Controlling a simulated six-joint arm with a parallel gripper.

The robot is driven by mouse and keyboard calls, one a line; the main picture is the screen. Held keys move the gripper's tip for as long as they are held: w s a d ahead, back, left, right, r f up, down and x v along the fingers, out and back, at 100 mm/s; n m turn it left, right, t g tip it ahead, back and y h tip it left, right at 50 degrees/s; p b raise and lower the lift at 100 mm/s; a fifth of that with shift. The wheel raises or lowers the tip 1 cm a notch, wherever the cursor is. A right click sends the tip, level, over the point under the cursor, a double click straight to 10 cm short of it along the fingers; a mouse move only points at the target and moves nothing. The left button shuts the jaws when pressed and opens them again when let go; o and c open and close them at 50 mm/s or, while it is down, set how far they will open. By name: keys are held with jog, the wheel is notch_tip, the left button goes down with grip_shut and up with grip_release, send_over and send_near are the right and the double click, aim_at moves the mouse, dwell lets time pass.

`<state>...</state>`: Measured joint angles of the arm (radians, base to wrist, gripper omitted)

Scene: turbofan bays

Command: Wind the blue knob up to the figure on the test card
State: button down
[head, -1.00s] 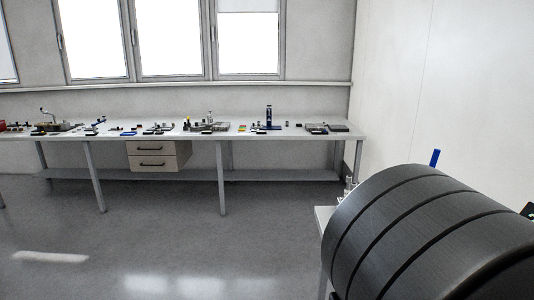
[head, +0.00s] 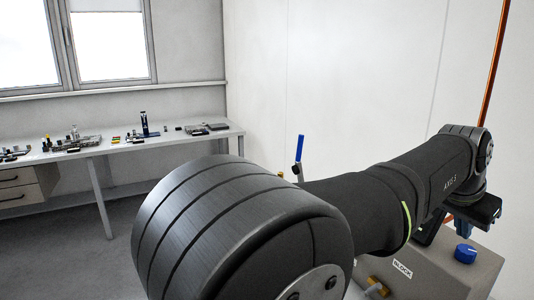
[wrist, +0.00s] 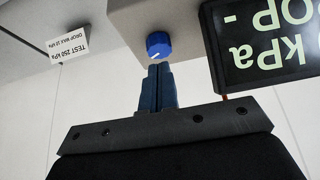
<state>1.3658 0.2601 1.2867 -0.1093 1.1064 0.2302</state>
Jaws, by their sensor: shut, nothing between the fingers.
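The blue knob (head: 465,253) sits on top of a grey box (head: 480,275) at the lower right of the head view. In the wrist view the knob (wrist: 159,44) shows a white pointer mark near its rim. My gripper (wrist: 158,68) is shut and empty, its blue fingertips appearing close to the knob; I cannot tell whether they touch. In the head view my gripper (head: 463,227) is partly hidden, above the knob. The white test card (wrist: 68,47) appears upside down in the wrist view and reads "TEST 250 kPa" and "DROP MAX 10 kPa".
The box carries a label (head: 403,268) and a brass fitting (head: 377,287). A blue-handled lever (head: 299,150) stands behind my arm. A workbench (head: 100,150) stands at left.

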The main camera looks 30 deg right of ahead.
aim_at(465, 254)
jog(key=shift+s+d+f, duration=0.1)
jog(key=shift+s+f, duration=0.05)
jog(key=shift+f, duration=1.4)
jog(key=shift+s+d+f, duration=0.1)
jog(key=shift+s+f, duration=0.05)
jog(key=shift+f, duration=1.35)
jog(key=shift+d, duration=0.2)
